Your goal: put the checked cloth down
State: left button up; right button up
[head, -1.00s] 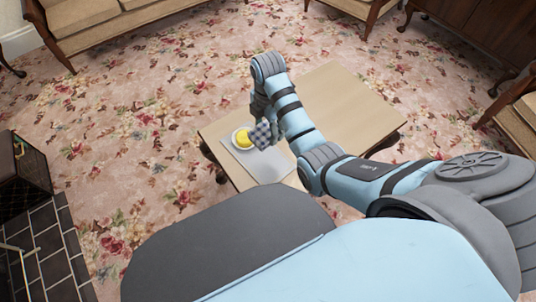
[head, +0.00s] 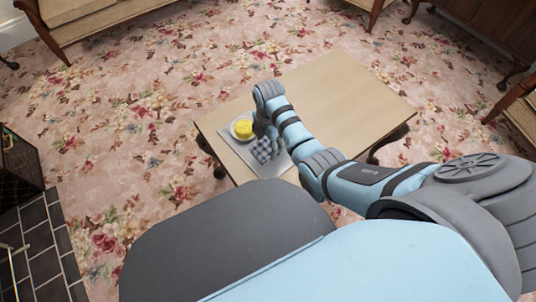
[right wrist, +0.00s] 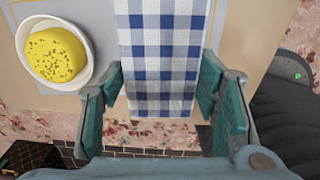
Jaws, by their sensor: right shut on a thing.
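The checked cloth (head: 263,150), blue and white, is in my right gripper (head: 267,138), over the light grey mat (head: 284,162) on the low table. In the right wrist view the cloth (right wrist: 165,55) fills the space between the two fingers of my right gripper (right wrist: 162,80), which is shut on it. Part of the cloth extends beyond the fingertips. I cannot tell whether its underside touches the mat. My left gripper is not in view.
A white plate (right wrist: 88,72) with a speckled yellow round thing (right wrist: 55,54) stands close beside the cloth. The wooden table (head: 345,95) is bare on its far right part. A sofa (head: 90,18) and a dark cabinet (head: 495,35) stand beyond, on floral carpet.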

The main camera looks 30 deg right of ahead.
aim_at(269, 151)
notch_tip(269, 151, down, 4)
jog(key=shift+f+b, duration=0.25)
jog(key=shift+b, duration=0.6)
jog(key=shift+f, duration=0.2)
jog(key=shift+c, duration=1)
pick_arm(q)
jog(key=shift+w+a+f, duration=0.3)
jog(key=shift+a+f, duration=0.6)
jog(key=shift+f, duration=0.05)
pick_arm(e)
jog(key=o, duration=1.2)
